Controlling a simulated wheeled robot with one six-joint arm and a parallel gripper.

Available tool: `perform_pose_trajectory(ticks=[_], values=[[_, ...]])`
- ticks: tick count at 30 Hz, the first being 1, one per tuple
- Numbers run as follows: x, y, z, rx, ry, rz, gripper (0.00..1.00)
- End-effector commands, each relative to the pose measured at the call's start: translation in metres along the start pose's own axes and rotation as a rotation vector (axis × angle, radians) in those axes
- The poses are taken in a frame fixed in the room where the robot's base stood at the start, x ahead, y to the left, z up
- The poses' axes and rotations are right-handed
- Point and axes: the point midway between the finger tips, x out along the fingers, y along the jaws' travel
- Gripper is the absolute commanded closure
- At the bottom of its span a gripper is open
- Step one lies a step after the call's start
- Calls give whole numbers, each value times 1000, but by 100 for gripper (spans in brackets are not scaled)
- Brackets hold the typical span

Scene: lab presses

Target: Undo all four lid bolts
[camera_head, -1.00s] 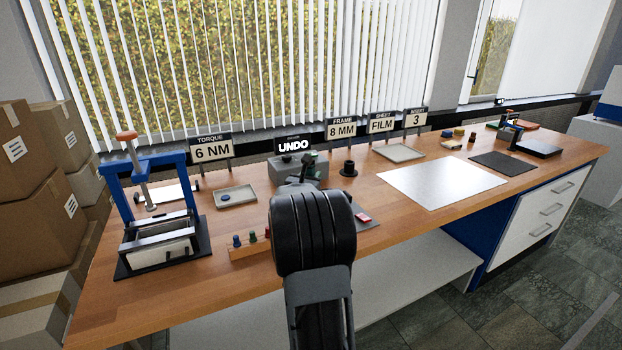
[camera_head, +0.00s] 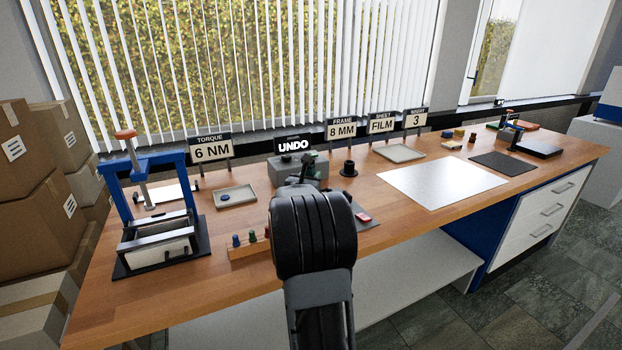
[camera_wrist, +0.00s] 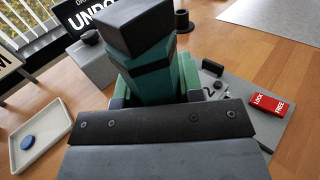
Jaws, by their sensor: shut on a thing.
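My gripper (camera_wrist: 155,88) is shut on a green and black tool (camera_wrist: 158,62) that stands up between its jaws in the wrist view. In the head view my arm hides most of the gripper, and only a small part of the tool shows beyond it. Under and behind the tool is a grey plate (camera_wrist: 268,128) bearing a "2", a small black block and a red LOCK/FREE piece (camera_wrist: 267,105). The plate also shows in the head view (camera_head: 372,209). The lid bolts cannot be made out, and the tool's lower end is hidden. A sign (camera_head: 293,146) reads UNDO.
A grey box (camera_head: 284,171) with a black knob stands behind my gripper. A shallow tray (camera_head: 246,203) holds a blue disc. A wooden rack (camera_head: 240,251) holds coloured pieces at left. A blue-framed press (camera_head: 108,205) stands farther left. A pale sheet (camera_head: 440,185) lies right.

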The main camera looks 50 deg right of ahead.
Motion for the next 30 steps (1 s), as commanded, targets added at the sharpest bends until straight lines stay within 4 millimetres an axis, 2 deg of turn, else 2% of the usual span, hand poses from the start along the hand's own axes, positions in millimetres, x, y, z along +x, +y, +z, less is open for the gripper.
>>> perform_pose_trajectory(ticks=[30], values=[[0, 0, -13, 1, -2, 0, 94]])
